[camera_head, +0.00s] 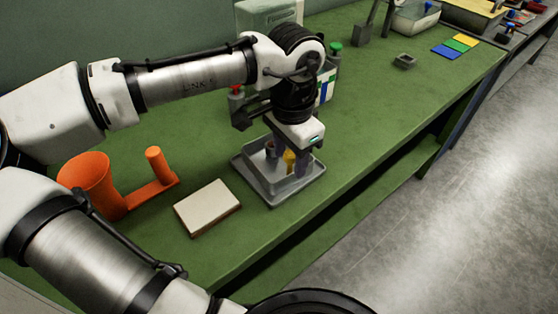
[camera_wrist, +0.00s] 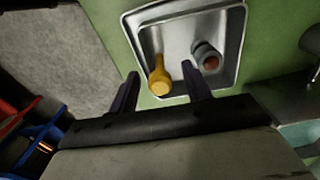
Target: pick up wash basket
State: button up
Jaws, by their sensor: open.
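A grey square tray (camera_head: 293,192) with a raised rim stands on the green bench; it also shows in the wrist view (camera_wrist: 240,45). In it are a yellow object (camera_head: 289,157) with a rounded end, also in the wrist view (camera_wrist: 159,76), and a grey cylinder with a reddish-brown end (camera_wrist: 207,56). I cannot tell for sure which of these is the wash basket. My gripper (camera_head: 287,167) points down over the tray, open. In the wrist view its fingers (camera_wrist: 161,92) lie on either side of the yellow object, the right finger close to the cylinder. Contact cannot be judged.
An orange cup-shaped holder (camera_head: 92,183) and a pale flat block (camera_head: 207,208) lie left of the tray. Behind my gripper stand a bottle with a green cap (camera_head: 335,50) and a red-topped item (camera_head: 236,92). The bench's front edge is close to the tray.

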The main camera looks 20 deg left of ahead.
jog(key=shift+f, duration=0.2)
grip_shut()
jog(key=shift+r, duration=0.1)
